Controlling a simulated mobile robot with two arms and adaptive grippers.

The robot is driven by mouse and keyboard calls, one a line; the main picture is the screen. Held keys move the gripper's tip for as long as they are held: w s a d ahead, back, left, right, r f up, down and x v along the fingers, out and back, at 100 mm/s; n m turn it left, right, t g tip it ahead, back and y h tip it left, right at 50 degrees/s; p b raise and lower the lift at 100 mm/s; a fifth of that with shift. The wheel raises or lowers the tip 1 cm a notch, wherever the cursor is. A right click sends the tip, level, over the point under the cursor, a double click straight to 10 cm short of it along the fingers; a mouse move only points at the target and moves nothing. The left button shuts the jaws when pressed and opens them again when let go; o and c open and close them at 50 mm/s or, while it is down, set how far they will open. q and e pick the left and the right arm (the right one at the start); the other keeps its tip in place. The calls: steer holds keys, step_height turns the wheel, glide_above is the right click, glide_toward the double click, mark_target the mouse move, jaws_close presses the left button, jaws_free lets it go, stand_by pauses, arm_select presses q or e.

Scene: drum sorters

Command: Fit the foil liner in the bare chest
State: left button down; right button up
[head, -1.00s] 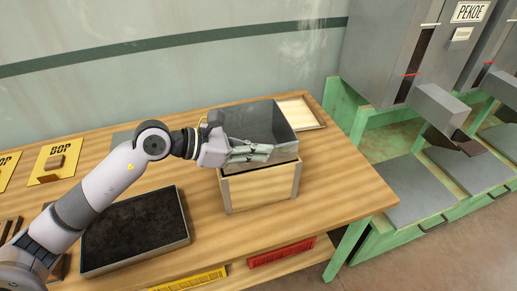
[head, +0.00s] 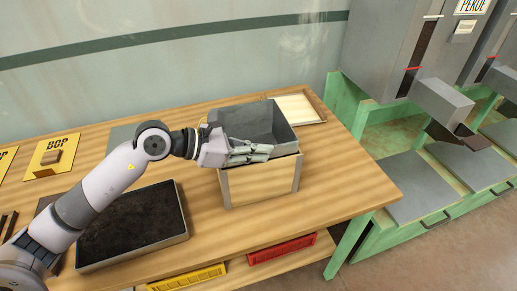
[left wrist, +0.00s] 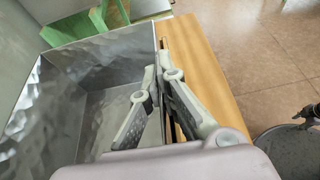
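The foil liner (head: 285,130), a grey open-topped box, sits in the bare wooden chest (head: 262,187) on the bench, with its upper part showing above the chest's rim. How deep it reaches inside is hidden. My left gripper (head: 268,153) is at the liner's near wall. In the left wrist view, its fingers (left wrist: 161,78) straddle the wall of the liner (left wrist: 100,47), one inside and one outside, and look closed on it.
A dark-filled tray (head: 135,225) lies on the bench left of the chest. A pale wooden lid or frame (head: 298,107) lies behind it. Yellow BOP cards stand at the far left. Green-framed grey machines (head: 405,190) stand beyond the bench's right end.

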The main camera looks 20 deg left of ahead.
arm_select(q)
steer(key=shift+f, duration=0.3)
steer(key=c, duration=2.3)
jaws_free()
steer(key=o, duration=0.6)
steer(key=shift+s+f, duration=0.1)
steer(key=shift+f, duration=0.05)
steer(key=v, duration=1.2)
steer(key=shift+r, duration=0.25)
